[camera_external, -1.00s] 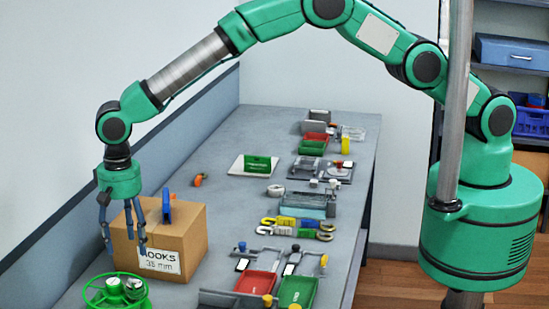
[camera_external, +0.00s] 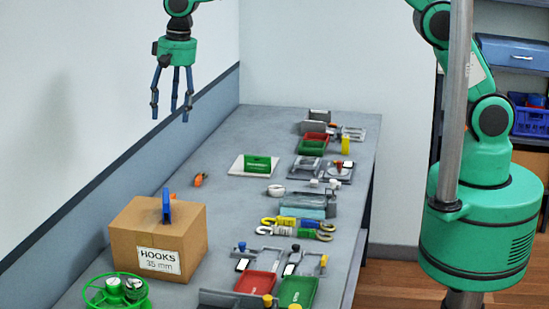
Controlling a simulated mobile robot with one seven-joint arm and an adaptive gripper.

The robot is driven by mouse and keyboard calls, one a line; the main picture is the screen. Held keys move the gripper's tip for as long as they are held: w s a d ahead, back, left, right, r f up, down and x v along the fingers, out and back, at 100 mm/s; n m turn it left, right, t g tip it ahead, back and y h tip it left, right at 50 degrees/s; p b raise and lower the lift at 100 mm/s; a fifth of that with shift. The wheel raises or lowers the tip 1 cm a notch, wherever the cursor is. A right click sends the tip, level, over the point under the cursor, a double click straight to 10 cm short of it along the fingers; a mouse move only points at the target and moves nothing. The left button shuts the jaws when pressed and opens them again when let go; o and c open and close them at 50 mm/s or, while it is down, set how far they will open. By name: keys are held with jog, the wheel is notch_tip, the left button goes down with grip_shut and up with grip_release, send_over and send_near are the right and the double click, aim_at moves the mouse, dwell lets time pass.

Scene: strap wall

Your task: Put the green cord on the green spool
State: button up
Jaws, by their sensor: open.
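My gripper (camera_external: 172,115) hangs fingers down, open and empty, high above the back left of the bench near the wall. A green wheel-like ring (camera_external: 93,302) with small jar-like pieces in it lies at the bottom left, partly cut off by the frame. A green block-shaped piece (camera_external: 258,163) stands on a white plate in the middle of the bench. I cannot tell for certain which of these is the green spool, and no green cord can be made out.
A cardboard box (camera_external: 185,237) labelled HOOKS 35 mm stands on the left, a blue piece (camera_external: 166,205) on top. Red (camera_external: 256,284) and green (camera_external: 298,291) trays are in front. Hooks (camera_external: 296,229) and fixtures line the right side. The bench's left middle is mostly clear.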

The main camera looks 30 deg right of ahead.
jog(key=w+d+r, duration=0.2)
jog(key=d+r, duration=0.2)
jog(key=d, duration=0.3)
jog(key=w+d+r+t, duration=0.1)
jog(key=w+d+r, duration=0.15)
jog(key=d, duration=0.45)
jog(key=w+d+r, duration=0.1)
jog(key=d+r, duration=0.4)
jog(key=d, duration=0.1)
jog(key=s+d+r+t, duration=0.1)
jog(key=d+r, duration=0.2)
jog(key=d, duration=0.6)
jog(key=s+d+r, duration=0.2)
jog(key=d+r, duration=0.1)
jog(key=d, duration=0.7)
jog(key=s+d+r+t, duration=0.1)
jog(key=s+d, duration=0.3)
jog(key=d, duration=0.5)
jog(key=s+d+t, duration=0.1)
jog(key=s+d, duration=0.4)
jog(key=d, duration=0.3)
jog(key=s+d+f+h, duration=0.1)
jog(key=s+d+f, duration=0.2)
jog(key=s+d, duration=0.8)
jog(key=shift+s+f+t, duration=0.25)
jog(key=shift+t, duration=0.15)
